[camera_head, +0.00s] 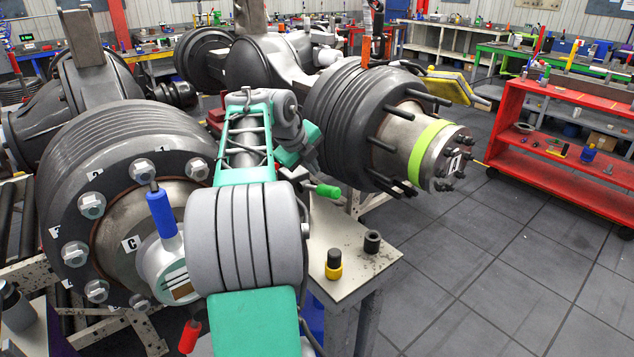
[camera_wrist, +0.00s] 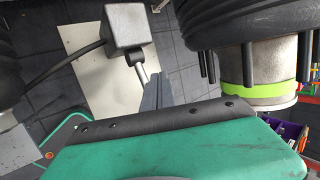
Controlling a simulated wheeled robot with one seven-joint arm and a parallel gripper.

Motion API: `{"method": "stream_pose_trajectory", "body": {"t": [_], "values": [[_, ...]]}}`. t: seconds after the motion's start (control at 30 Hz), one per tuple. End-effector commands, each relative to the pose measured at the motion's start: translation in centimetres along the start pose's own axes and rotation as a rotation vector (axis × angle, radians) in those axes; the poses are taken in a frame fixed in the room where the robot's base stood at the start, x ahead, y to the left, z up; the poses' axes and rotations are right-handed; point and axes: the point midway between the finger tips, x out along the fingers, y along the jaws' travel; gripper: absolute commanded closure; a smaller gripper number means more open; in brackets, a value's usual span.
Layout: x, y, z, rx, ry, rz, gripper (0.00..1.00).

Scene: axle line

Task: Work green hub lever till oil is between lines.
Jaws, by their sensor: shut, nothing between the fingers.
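The hub with the green band (camera_head: 428,150) is right of centre in the head view, with black studs around it. In the wrist view its green band (camera_wrist: 257,94) is at the right. A lever-like rod with a green grip (camera_head: 327,190) sticks out left of this hub, near my wrist. My gripper (camera_wrist: 157,76) is shut and empty, with its fingertips beside a grey box (camera_wrist: 128,28) with a pale rod below it. I cannot tell whether the fingers touch the rod. In the head view my arm largely hides the gripper. No oil level or lines can be read on the green-banded hub.
The left hub (camera_head: 125,215) carries a pale unit (camera_head: 163,262) with a blue grip (camera_head: 160,213) and a red grip (camera_head: 189,336). Two small sockets stand on a bench corner (camera_head: 350,285). A red shelf cart (camera_head: 560,175) is at right. The tiled floor between is clear.

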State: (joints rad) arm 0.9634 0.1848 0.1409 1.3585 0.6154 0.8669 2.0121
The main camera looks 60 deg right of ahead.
Motion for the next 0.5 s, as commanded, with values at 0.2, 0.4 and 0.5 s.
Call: {"method": "stream_pose_trajectory", "body": {"t": [0.2, 0.4, 0.5], "values": [[-2.0, -1.4, 1.3, -0.001, -0.001, 0.000, 1.00], [-3.2, -2.3, 2.1, 0.000, 0.000, 0.000, 1.00], [-3.1, -2.2, 2.2, 0.000, 0.000, 0.001, 1.00]]}}
